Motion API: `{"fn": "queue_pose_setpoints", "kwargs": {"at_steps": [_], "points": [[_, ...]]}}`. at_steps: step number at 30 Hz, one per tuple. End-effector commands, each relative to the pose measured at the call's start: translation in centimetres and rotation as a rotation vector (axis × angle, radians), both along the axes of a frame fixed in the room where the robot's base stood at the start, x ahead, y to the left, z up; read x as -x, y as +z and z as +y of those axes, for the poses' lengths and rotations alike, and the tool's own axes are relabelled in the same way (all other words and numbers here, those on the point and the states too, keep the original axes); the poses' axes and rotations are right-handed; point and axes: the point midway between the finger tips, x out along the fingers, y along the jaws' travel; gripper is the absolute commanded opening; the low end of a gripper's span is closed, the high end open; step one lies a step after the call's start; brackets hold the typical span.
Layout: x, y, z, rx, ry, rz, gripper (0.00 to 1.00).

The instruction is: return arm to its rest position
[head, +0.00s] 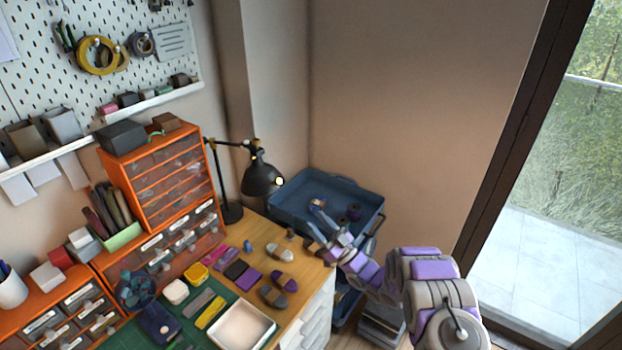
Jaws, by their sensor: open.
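My arm, grey with purple panels, reaches in from the lower right in the head view. My gripper (316,228) is at its far end, by the right edge of the wooden desk (294,312) and in front of the blue tray (285,206). Its fingers are apart and point up and left. I see nothing held between them, though the fingertips are small here. A small orange-brown item (317,203) shows close to the upper fingertip; I cannot tell whether they touch.
Grey and purple pieces (285,281) lie on the desk near a white tray (245,328). A black lamp (262,179) and orange drawer units (170,178) stand behind. Dark round items (353,211) sit in the blue tray. A glass door (545,200) is at right.

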Motion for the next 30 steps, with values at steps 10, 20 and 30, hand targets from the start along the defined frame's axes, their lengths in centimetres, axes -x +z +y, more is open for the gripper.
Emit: {"fn": "queue_pose_setpoints", "kwargs": {"at_steps": [10, 20, 30], "points": [[-3.9, 1.2, -1.0, 0.204, -0.127, 0.104, 0.49], [-8.1, 4.0, -6.6, 0.543, -0.428, 0.372, 0.49], [-4.8, 8.3, -13.7, 0.747, -0.713, 0.7, 0.49]]}}
